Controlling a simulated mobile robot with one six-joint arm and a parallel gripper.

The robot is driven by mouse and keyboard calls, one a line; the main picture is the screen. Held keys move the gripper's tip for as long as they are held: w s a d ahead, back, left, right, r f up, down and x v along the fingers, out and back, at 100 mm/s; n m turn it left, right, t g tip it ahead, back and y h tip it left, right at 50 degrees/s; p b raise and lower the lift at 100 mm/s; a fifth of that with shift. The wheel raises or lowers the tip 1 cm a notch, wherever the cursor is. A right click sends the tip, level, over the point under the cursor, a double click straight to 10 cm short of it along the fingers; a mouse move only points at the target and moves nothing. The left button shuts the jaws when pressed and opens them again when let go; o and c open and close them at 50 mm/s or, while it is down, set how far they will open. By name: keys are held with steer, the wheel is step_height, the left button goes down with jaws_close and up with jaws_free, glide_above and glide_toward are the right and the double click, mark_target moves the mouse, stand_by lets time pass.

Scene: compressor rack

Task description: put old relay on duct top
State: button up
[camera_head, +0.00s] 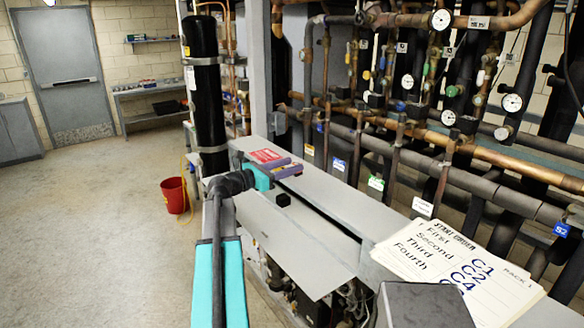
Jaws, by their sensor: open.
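A small black block (283,200), which may be the old relay, sits at the upper edge of a light grey sloping panel. It is too small to make out any markings. The long grey metal top (335,207), which may be the duct top, runs along the rack behind that panel, with a dark gap between them. My gripper (290,169), with purple fingers on a teal wrist, is over the far end of this metalwork, beyond the block and apart from it. Its fingers are open, and nothing shows between them.
Copper and black pipes with gauges (441,20) and valves rise along the right. A paper sign (445,255) and a dark box (425,305) are at the near right. A black cylinder (205,95) stands behind my gripper. A red bucket (175,195) stands on open floor at left.

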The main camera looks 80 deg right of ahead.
steer(key=b+v, duration=0.3)
steer(key=v, duration=0.9)
steer(key=shift+a+b, duration=0.2)
steer(key=shift+b, duration=0.1)
steer(key=shift+w, duration=0.15)
